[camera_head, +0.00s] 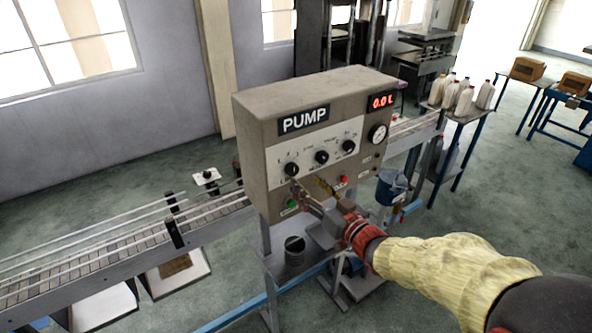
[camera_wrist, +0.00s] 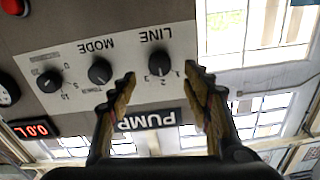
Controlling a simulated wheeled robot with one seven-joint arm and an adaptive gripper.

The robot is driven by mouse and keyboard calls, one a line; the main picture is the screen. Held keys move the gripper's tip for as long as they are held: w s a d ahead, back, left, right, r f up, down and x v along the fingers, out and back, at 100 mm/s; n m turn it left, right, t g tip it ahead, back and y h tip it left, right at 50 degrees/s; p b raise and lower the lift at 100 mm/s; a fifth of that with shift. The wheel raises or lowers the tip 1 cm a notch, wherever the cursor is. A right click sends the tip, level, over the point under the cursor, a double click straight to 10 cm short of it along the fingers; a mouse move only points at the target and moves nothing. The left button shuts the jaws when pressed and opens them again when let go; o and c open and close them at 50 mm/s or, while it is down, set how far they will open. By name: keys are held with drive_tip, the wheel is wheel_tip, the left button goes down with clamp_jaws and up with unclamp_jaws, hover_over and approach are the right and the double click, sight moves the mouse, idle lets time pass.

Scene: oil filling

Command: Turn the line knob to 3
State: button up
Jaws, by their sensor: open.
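The pump box (camera_head: 262,106) is a beige panel with a PUMP sign and a row of black knobs. The line knob (camera_head: 291,169) is the leftmost in the head view. In the wrist view, which is upside down, the line knob (camera_wrist: 158,62) sits under the word LINE, with small numbers around it. Its exact setting is too small to read. My gripper (camera_head: 306,183) is in front of the panel, close to the line knob and slightly below it. In the wrist view its fingers (camera_wrist: 160,74) are spread, empty, one on each side of the knob in the picture.
The mode knob (camera_wrist: 100,71) is beside the line knob, close to one finger. A third knob (camera_head: 348,146), a gauge (camera_head: 377,134) and a red display (camera_head: 382,101) reading 0.0 L are farther right. A green button (camera_head: 291,204) is below; a conveyor (camera_head: 130,240) runs left.

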sight(294, 172)
drive_tip(key=x, duration=0.6)
drive_tip(key=shift+w+a+p, duration=0.2)
drive_tip(key=shift+p, duration=0.1)
drive_tip(key=shift+c, duration=1)
drive_tip(key=c, duration=1)
drive_tip(key=shift+o, duration=0.2)
drive_tip(key=shift+m, duration=0.4)
drive_tip(key=m, duration=0.3)
drive_tip(key=shift+m, duration=0.3)
drive_tip(key=shift+m+p, duration=0.65)
drive_tip(key=shift+m, duration=1.65)
